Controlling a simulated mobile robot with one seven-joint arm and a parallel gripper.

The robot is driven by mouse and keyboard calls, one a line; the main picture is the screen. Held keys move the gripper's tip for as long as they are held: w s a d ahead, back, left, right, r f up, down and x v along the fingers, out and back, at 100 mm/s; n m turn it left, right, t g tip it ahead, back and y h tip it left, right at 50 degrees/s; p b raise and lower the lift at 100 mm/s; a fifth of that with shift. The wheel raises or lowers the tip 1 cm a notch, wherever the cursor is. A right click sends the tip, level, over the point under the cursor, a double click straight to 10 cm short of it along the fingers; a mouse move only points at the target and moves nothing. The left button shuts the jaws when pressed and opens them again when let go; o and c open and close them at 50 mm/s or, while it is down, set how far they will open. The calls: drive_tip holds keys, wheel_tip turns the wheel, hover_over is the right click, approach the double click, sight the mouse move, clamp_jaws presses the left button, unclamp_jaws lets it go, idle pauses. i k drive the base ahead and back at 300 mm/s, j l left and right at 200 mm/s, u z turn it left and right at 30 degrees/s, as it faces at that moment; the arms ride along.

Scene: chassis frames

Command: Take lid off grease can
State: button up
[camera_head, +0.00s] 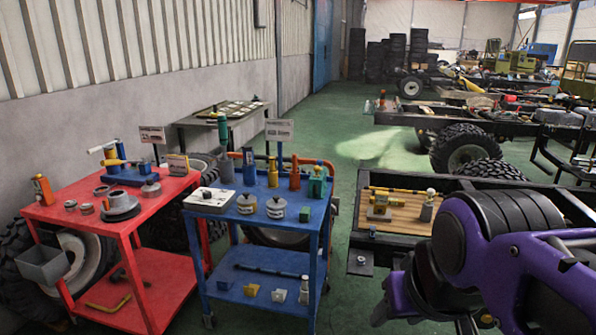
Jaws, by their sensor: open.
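Two squat grey cans with pale labels and dark, knobbed lids stand upright on the blue cart's top: a left can (246,204) and a right can (276,208). Both lids look seated. A smaller grey can-like piece (151,189) with a knob stands on the red cart. The labels are too small to read, so I cannot tell which is the grease can. My purple and black arm fills the lower right, well apart from the cans. I cannot make out my gripper's fingertips in this view.
A red cart (130,232) with tools stands at left. A wooden board (402,212) with parts lies on a black chassis.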

sight(246, 199)
drive_tip(key=i, duration=0.15)
drive_tip(key=i+j+z, duration=0.1)
drive_tip(key=i+j, duration=0.35)
drive_tip(key=i+j+z, duration=0.1)
drive_tip(key=i+j, duration=0.3)
drive_tip(key=j, duration=0.2)
drive_tip(key=i+j+z, duration=0.15)
drive_tip(key=i+j, duration=0.3)
drive_tip(key=j, duration=0.15)
drive_tip(key=i+j, duration=0.15)
drive_tip(key=j, duration=0.2)
drive_tip(key=i+j+z, duration=0.1)
drive_tip(key=j, duration=0.25)
